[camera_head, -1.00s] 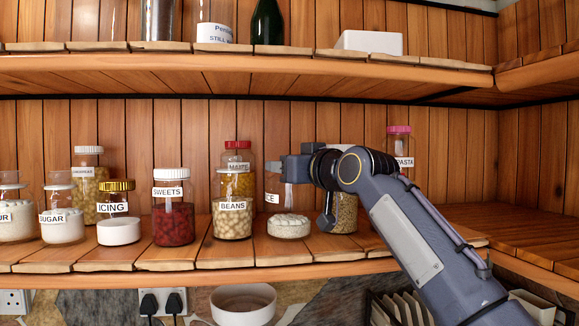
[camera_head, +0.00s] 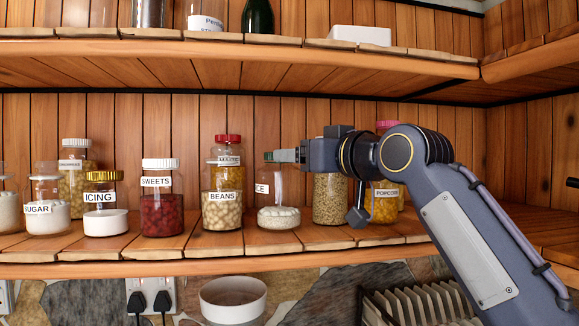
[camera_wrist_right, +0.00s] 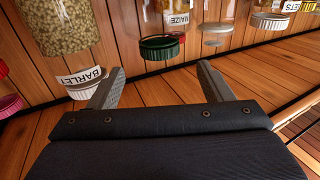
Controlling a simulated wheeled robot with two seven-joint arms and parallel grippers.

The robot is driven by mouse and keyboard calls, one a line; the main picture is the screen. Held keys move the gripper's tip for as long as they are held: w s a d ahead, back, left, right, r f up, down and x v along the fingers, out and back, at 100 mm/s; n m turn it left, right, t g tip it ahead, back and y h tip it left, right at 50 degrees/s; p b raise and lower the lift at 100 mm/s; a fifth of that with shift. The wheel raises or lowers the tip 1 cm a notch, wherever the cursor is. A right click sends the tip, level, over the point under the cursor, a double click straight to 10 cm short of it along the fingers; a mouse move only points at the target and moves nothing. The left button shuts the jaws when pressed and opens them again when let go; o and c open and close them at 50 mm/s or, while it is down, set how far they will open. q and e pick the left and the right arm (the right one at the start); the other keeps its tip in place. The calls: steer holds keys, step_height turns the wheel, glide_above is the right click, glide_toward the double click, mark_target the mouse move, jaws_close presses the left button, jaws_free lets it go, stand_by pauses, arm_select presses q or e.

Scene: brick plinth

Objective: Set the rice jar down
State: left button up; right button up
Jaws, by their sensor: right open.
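The rice jar (camera_head: 278,216) is clear glass with white grains low inside, a partly hidden label ending in "CE" and a green lid. It stands upright on the lower shelf, between the beans jar and the barley jar. In the right wrist view its green lid (camera_wrist_right: 160,46) shows upside down, just beyond the fingertips. My right gripper (camera_head: 283,155) is at lid height on the jar's right side and hides part of its top. In the wrist view the right gripper (camera_wrist_right: 160,68) has its fingers spread with nothing between them. My left gripper is not in view.
The lower shelf (camera_head: 200,245) holds the beans jar (camera_head: 222,205) close on the left, then sweets (camera_head: 162,205) and icing (camera_head: 105,215). The barley jar (camera_head: 330,197) and popcorn jar (camera_head: 384,207) stand on the right, behind my arm. The upper shelf (camera_head: 220,78) overhangs above.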

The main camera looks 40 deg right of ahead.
steer(key=s, duration=0.3)
steer(key=shift+a, duration=0.15)
